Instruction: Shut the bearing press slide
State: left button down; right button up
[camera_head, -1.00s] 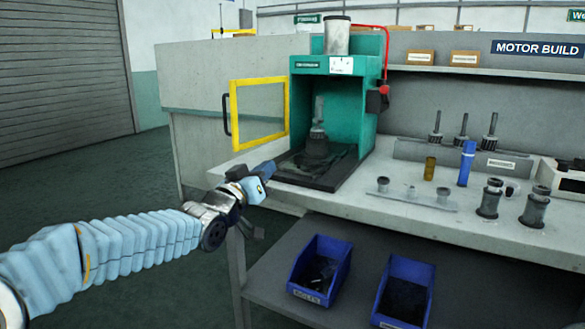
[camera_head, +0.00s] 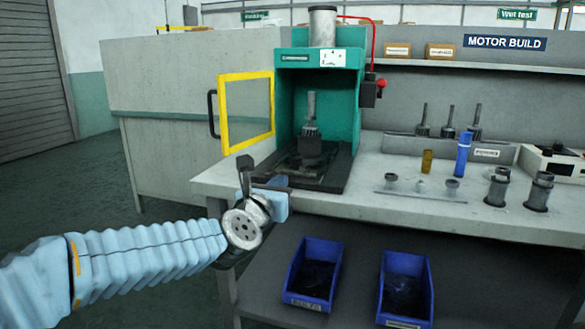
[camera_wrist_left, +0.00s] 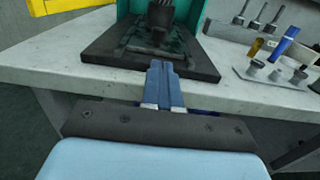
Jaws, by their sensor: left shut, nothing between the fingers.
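The bearing press (camera_head: 340,100) is a green open-fronted cabinet on the bench. Its slide, a black plate (camera_head: 336,172), sticks out of the press mouth toward the front edge of the bench. A dark fixture with an upright shaft (camera_head: 310,128) stands on it. My left gripper (camera_head: 278,182) is shut and empty, at the front of the slide. In the left wrist view its blue fingers (camera_wrist_left: 160,68) overlap the front edge of the slide (camera_wrist_left: 205,70); I cannot tell whether they touch it. My right gripper is not in view.
The yellow-framed guard door (camera_head: 246,110) stands open at the press's left, above my left wrist. Right of the slide are a blue cylinder (camera_head: 463,153), a brass one (camera_head: 427,161) and a strip of small parts (camera_head: 420,193). Blue bins (camera_head: 312,275) sit on the lower shelf.

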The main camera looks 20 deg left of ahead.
aim_at(296, 165)
pick_arm(q)
jog(key=w+p, duration=0.2)
jog(key=w, duration=0.7)
jog(key=shift+w+d, duration=0.15)
jog(key=shift+w, duration=0.15)
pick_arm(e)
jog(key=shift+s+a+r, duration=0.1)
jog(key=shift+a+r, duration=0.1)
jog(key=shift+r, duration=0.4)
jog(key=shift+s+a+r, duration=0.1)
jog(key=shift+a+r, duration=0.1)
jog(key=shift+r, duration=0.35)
pick_arm(q)
jog(key=shift+w, duration=0.1)
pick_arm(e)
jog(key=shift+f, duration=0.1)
